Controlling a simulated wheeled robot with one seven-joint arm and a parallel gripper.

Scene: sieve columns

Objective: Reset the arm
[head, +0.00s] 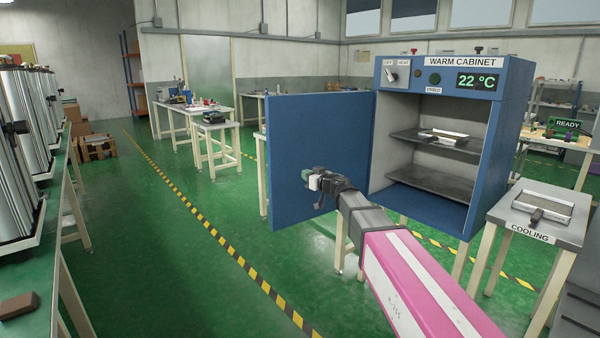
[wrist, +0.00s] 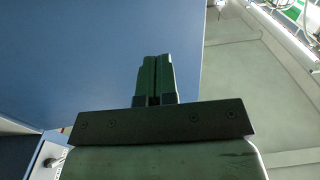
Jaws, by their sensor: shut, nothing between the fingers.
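My gripper (head: 312,178) is at the end of my pink and grey arm, in front of the open blue door (head: 315,130) of the warm cabinet. In the wrist view my gripper's fingers (wrist: 154,78) are together with nothing between them, and the blue door panel (wrist: 80,60) fills the area behind and left of them. I cannot tell whether the fingers touch the door. The warm cabinet (head: 508,110) stands open and its display reads 22 °C. A tray (head: 442,136) lies on its upper shelf.
A table marked COOLING (head: 530,235) stands right of the cabinet with another tray (head: 543,207) on it. A green bench (head: 40,270) with metal columns (head: 12,150) is at the left. The green floor (head: 150,260) between them is clear.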

